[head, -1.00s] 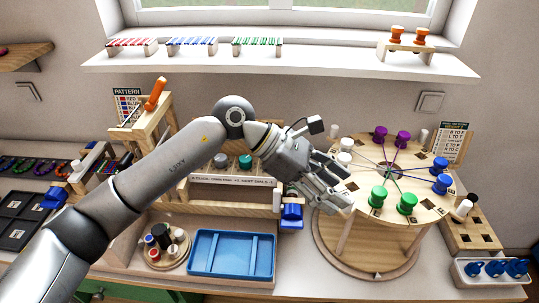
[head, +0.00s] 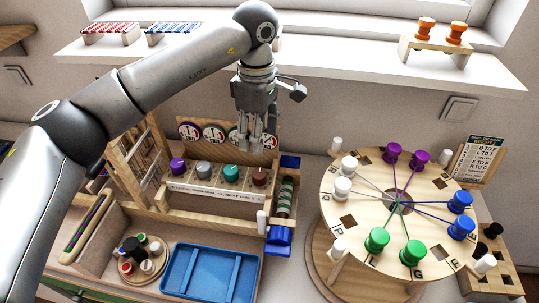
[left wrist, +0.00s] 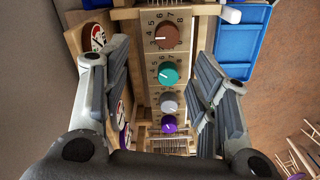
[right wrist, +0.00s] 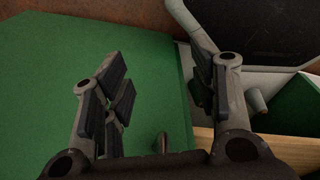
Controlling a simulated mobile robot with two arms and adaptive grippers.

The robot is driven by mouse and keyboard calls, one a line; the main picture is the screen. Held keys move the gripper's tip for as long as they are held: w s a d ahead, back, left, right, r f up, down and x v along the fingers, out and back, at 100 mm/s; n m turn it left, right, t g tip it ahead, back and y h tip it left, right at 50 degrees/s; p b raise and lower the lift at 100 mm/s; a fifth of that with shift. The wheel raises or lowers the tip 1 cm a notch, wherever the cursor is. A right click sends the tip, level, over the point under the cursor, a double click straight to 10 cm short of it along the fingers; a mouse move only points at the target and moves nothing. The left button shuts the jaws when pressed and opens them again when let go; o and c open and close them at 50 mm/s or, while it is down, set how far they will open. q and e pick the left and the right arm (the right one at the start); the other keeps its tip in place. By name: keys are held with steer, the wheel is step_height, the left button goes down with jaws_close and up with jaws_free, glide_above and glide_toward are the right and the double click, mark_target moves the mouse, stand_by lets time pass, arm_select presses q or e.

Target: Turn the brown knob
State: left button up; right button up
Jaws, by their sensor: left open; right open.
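The brown knob (head: 260,177) is the rightmost of a row of knobs on a wooden dial panel (head: 215,196) in the head view. In the left wrist view the brown knob (left wrist: 167,35) has a white pointer line and numbers around it. My left gripper (head: 257,142) is open, pointing down just above and behind the brown knob, touching nothing that I can see. In the left wrist view its fingers (left wrist: 163,90) spread either side of the knob row. My right gripper (right wrist: 160,100) is open and empty, over a green surface (right wrist: 90,85), and not in the head view.
Teal (head: 231,172), grey (head: 204,168) and purple (head: 178,166) knobs sit left of the brown one. Round gauges (head: 213,133) stand behind them. A blue tray (head: 210,273) lies in front, and a round spool table (head: 335,205) stands to the right.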

arm_select(q)
steer(key=p, duration=0.3)
glide_above(258, 173)
step_height(258, 173, down, 6)
steer(key=shift+a+f, duration=0.15)
step_height(258, 173, down, 3)
steer(key=shift+w+r, duration=0.15)
steer(key=shift+r, duration=0.05)
steer(key=shift+f, duration=0.65)
arm_select(e)
steer(key=r, duration=0.1)
steer(key=s+a+r, duration=0.1)
steer(key=s+r, duration=0.1)
steer(key=shift+a+r, duration=0.2)
steer(key=shift+r, duration=0.1)
